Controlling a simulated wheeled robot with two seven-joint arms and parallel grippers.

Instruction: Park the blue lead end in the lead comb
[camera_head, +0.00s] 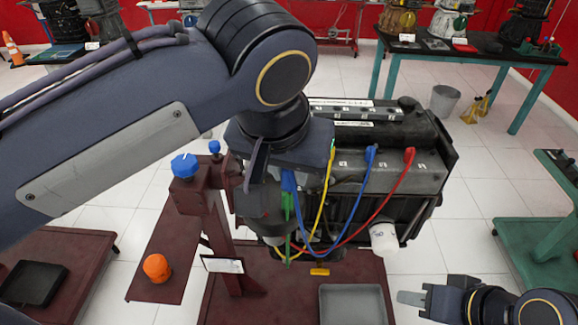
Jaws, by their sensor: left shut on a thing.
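The blue lead (357,195) runs from a blue boot (371,151) on top of the engine, down in a loop and up to a thick blue end (289,181) at my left gripper (285,190). The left gripper is shut on this end, in front of the engine's left part; its fingers are mostly hidden by my wrist. A yellow lead (324,190) and a red lead (392,187) hang from the engine toward the same area. Green upright parts (288,228) stand just below the gripper; I cannot tell whether they are the lead comb. My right gripper (411,298) is low at the right, away from the leads.
The black engine (420,185) sits on a dark red stand (222,240) with a blue knob (184,166). A grey tray (352,305) lies below. An orange object (157,268) rests on a red beam. Green tables (395,75) stand behind.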

